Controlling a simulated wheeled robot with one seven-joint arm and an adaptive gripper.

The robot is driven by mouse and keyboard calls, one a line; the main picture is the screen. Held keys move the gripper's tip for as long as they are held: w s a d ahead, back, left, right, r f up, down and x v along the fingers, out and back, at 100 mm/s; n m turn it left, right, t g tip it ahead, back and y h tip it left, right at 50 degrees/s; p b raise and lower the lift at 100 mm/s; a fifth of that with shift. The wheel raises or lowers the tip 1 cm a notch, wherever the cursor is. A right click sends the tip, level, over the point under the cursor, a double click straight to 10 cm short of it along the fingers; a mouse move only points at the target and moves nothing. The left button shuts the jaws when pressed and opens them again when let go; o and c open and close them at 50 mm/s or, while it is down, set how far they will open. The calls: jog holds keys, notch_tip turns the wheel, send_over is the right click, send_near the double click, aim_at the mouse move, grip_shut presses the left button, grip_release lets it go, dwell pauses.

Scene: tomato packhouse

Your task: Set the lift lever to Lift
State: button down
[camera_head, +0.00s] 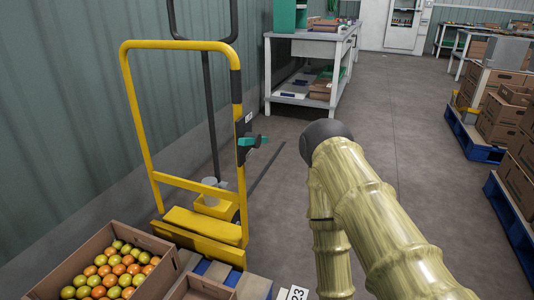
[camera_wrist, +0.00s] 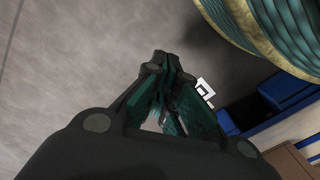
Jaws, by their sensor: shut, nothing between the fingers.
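The lift lever (camera_head: 252,141) is a small teal handle on a dark plate, fixed to the right post of the yellow lift frame (camera_head: 144,128). It points roughly sideways to the right. Its markings are too small to read. My gripper (camera_wrist: 165,62) shows in the wrist view with its dark, teal-padded fingers drawn together at the tips and nothing between them. The lever does not show in the wrist view. In the head view my arm stands to the right of the lever, apart from it, and the gripper cannot be made out.
A carton of tomatoes (camera_head: 169,262) sits at the lower left, by the frame's yellow base. A white floor label (camera_head: 292,293) lies at the bottom. A workbench (camera_head: 308,44) stands behind. Stacked cartons (camera_head: 497,121) on blue pallets (camera_head: 512,222) line the right. Grey floor between is clear.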

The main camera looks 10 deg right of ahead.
jog(key=w+a+r+m+g+y+p, duration=0.2)
jog(key=w+a+m+y+p, duration=0.2)
jog(key=w+a+m, duration=0.5)
jog(key=w+a+r+m+t+y+p, duration=0.1)
jog(key=w+r+m+y, duration=0.3)
jog(key=w, duration=0.5)
jog(key=w+a+r+m+t+y+p, duration=0.1)
jog(key=w+a+r+m, duration=0.1)
jog(key=w+r+m, duration=0.55)
jog(key=w+d+r+m+t+y+p, duration=0.1)
jog(key=w+d+r+m+t+y, duration=0.1)
jog(key=w+d+r, duration=0.4)
jog(key=w+d+r+m+t+y+p, duration=0.1)
jog(key=w+d+r+t, duration=0.4)
jog(key=w+r, duration=0.5)
jog(key=w+d+r+m+t+y+p, duration=0.1)
jog(key=w+d+r+m+t+y, duration=0.2)
jog(key=w+r, duration=0.6)
jog(key=d+m, duration=0.2)
jog(key=d, duration=0.1)
jog(key=shift+d+r+t, duration=0.25)
jog(key=shift+d+t, duration=0.05)
jog(key=shift+t, duration=0.1)
jog(key=shift+w, duration=0.1)
